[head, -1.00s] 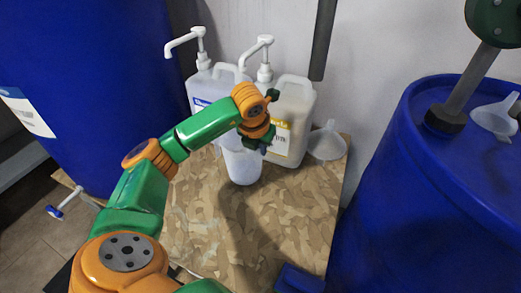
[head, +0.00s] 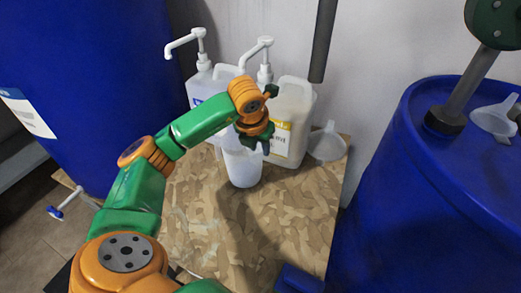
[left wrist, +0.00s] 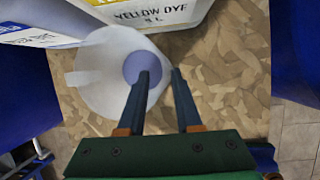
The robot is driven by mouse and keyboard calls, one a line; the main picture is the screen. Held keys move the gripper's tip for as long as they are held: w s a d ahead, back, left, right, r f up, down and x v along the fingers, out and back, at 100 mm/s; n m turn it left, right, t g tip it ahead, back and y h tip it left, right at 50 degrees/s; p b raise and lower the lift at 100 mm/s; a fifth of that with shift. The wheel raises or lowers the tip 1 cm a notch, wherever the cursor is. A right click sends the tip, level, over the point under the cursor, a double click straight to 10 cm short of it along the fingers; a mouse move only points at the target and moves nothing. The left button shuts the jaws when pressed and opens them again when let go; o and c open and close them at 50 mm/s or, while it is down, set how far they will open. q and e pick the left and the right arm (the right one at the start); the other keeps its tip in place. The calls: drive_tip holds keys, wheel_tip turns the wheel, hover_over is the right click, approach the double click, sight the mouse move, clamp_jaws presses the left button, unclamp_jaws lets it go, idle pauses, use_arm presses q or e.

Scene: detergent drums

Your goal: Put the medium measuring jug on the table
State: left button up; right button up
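A translucent white measuring jug (head: 243,168) stands upright on the wood-chip board table (head: 200,235), in front of the jerrycans. It is the only jug in view, so I cannot compare its size. My left gripper (head: 254,147) is over the jug's rim, pointing down. In the left wrist view the jug (left wrist: 95,72) is seen from above, its handle towards the left. There my left gripper (left wrist: 160,74) has its fingers apart, one over the jug's mouth and the other just outside its right wall. I cannot tell whether either finger touches. My right gripper is not in view.
Two jerrycans, one with a blue label (head: 200,88) and one yellow-labelled (head: 294,120), stand behind the jug with white pumps nearby. A funnel (head: 326,145) lies at the table's right rear. Blue drums flank the table (head: 85,75), (head: 430,210). The table's front is mostly clear.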

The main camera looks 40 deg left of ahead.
use_arm(q)
drive_tip(key=p+v, duration=0.1)
drive_tip(key=v, duration=0.8)
